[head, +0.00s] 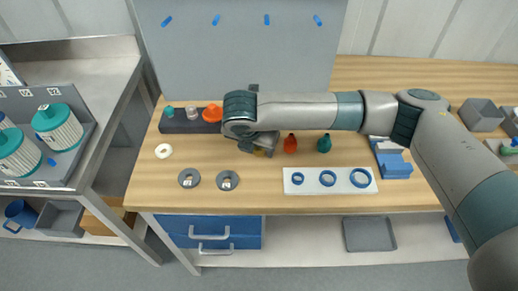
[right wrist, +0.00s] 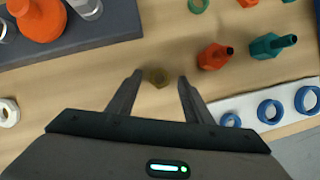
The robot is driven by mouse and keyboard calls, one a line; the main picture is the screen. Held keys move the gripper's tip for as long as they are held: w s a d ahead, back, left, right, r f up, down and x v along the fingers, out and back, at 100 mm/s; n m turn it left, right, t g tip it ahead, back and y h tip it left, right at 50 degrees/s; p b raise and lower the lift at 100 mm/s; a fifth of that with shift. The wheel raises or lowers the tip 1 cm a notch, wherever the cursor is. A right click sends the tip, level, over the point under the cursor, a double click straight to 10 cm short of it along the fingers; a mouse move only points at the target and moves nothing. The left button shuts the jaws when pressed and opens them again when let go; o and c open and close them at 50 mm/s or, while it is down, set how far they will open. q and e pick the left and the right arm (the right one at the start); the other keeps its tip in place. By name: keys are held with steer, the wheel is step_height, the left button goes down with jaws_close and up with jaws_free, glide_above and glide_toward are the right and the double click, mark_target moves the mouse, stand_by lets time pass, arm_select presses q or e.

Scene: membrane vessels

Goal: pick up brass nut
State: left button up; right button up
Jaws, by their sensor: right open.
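The brass nut (right wrist: 157,77) lies on the wooden workbench. In the right wrist view it sits between and slightly beyond the two fingertips of my right gripper (right wrist: 158,80), which is open and empty. In the head view my right arm reaches in from the right, and its wrist covers most of the brass nut (head: 259,152). My left gripper does not show in either view.
A red fitting (head: 290,144) and a green fitting (head: 324,144) stand right of the nut. A white plate (head: 330,187) with blue rings lies in front of them. A dark rack (head: 180,126) with an orange flask (head: 212,113) stands behind left. Two grey discs (head: 190,178) lie front left.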

mark_target(260, 153)
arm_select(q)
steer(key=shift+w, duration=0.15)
arm_select(e)
steer(key=c, duration=1.1)
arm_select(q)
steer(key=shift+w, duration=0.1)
arm_select(e)
steer(key=shift+r, duration=0.1)
steer(key=shift+r, duration=0.45)
steer(key=r+b, duration=0.1)
steer(key=r, duration=0.2)
steer(key=shift+w+d+r+b, duration=0.1)
steer(key=shift+d+b, duration=0.25)
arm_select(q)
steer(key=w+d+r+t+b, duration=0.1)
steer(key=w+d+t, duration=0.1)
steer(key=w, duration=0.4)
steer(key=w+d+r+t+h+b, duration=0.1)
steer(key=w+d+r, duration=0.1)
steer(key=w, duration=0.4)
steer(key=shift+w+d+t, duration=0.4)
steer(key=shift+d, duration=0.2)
arm_select(e)
steer(key=shift+d+r, duration=1.1)
steer(key=shift+d, duration=0.75)
steer(key=shift+d+r, duration=1.15)
steer(key=shift+d, duration=0.65)
steer(key=shift+d+r, duration=1.1)
steer(key=shift+d, duration=0.75)
